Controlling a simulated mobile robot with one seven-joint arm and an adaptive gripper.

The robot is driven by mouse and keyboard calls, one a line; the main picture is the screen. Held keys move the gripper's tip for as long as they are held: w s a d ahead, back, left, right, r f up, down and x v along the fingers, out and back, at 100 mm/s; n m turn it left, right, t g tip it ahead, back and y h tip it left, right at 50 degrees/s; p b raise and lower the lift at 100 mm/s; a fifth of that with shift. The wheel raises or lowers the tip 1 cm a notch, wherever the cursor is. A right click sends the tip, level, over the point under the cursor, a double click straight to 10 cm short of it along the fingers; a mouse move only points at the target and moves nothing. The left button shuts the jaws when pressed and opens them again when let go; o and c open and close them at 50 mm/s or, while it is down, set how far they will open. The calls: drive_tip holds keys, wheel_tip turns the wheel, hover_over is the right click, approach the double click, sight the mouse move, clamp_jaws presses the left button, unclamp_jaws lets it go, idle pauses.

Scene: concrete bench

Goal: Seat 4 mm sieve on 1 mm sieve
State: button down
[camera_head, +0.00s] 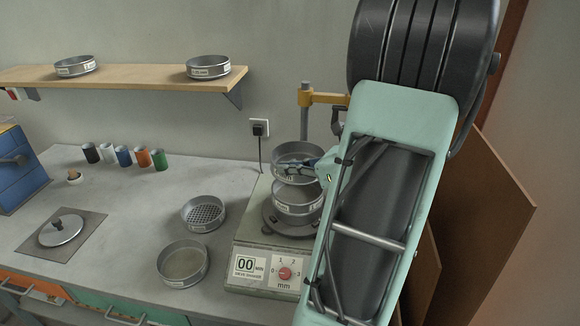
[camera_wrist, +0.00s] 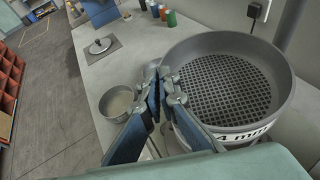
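The 4 mm sieve (camera_wrist: 232,42), a grey metal ring with a coarse mesh and a "4 mm" label, fills the right of the wrist view. In the head view it (camera_head: 283,150) is over another sieve (camera_head: 297,203) on the shaker (camera_head: 255,250). That lower sieve's label is too small to read, so I cannot confirm that it is the 1 mm one. My gripper (camera_wrist: 160,92) is shut on the 4 mm sieve's wall near the label. In the head view my gripper (camera_head: 308,167) reaches it from the right. I cannot tell whether the two sieves touch.
A coarse sieve (camera_head: 187,215) and a fine sieve (camera_head: 160,274) stand on the bench left of the shaker. A lid (camera_head: 62,230) lies on a dark mat. Several coloured jars (camera_head: 124,157) stand behind. The shaker's post (camera_head: 304,125) and yellow clamp (camera_head: 330,98) rise behind the sieves.

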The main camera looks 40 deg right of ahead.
sight(287, 182)
drive_tip(key=shift+f+b, duration=2.1)
drive_tip(key=shift+f, duration=0.55)
drive_tip(key=shift+f+b, duration=0.4)
drive_tip(key=shift+f, duration=0.2)
drive_tip(key=c, duration=2.7)
unclamp_jaws()
drive_tip(key=o, duration=0.6)
drive_tip(key=v, duration=1.2)
